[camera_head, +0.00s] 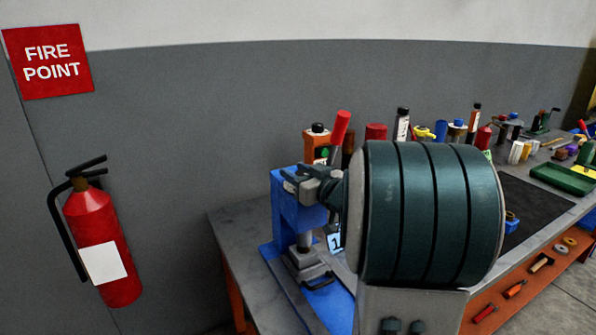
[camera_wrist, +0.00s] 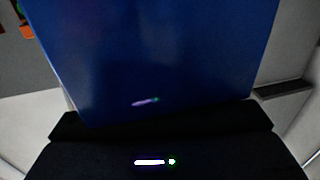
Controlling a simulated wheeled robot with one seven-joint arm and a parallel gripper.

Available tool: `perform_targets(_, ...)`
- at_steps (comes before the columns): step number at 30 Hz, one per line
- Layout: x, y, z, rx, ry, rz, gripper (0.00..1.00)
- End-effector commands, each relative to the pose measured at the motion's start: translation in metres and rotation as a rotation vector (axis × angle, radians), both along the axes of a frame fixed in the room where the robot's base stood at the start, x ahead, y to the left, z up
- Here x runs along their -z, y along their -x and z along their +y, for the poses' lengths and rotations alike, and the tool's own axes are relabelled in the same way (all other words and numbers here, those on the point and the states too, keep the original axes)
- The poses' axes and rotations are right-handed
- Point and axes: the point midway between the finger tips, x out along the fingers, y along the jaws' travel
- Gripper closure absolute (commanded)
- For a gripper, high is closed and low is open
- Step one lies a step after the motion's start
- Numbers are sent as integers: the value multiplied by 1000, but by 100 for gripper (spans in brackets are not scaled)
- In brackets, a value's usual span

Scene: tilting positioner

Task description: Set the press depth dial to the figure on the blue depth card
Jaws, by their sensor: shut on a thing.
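The blue press (camera_head: 283,205) stands at the left end of the bench. My gripper (camera_head: 298,184) is at the upper part of the press, seen past my large dark green arm link. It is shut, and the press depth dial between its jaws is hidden. In the wrist view the blue press body (camera_wrist: 150,55) fills the top and middle, and the dark jaws (camera_wrist: 160,125) lie close against it. The light blue depth card (camera_head: 335,242) is low beside the press. A dark figure 1 shows on it; my arm may cover more of it.
Several bottles and tools line the back of the bench, among them an orange container (camera_head: 316,146) and a red handle (camera_head: 340,130) close behind the press. A dark mat (camera_head: 535,205) lies to the right. A fire extinguisher (camera_head: 100,240) hangs at the left wall.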

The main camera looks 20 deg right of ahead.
Motion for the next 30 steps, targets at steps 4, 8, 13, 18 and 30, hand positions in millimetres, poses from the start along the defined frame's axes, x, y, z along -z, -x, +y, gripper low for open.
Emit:
perform_targets(4,-1,0,0,-1,1,-2,85)
perform_targets(8,-1,0,0,0,1,-2,85)
perform_targets(13,-1,0,0,0,1,-2,41)
perform_targets(18,-1,0,0,0,1,-1,41)
perform_targets(30,-1,53,-12,4,2,-5,41)
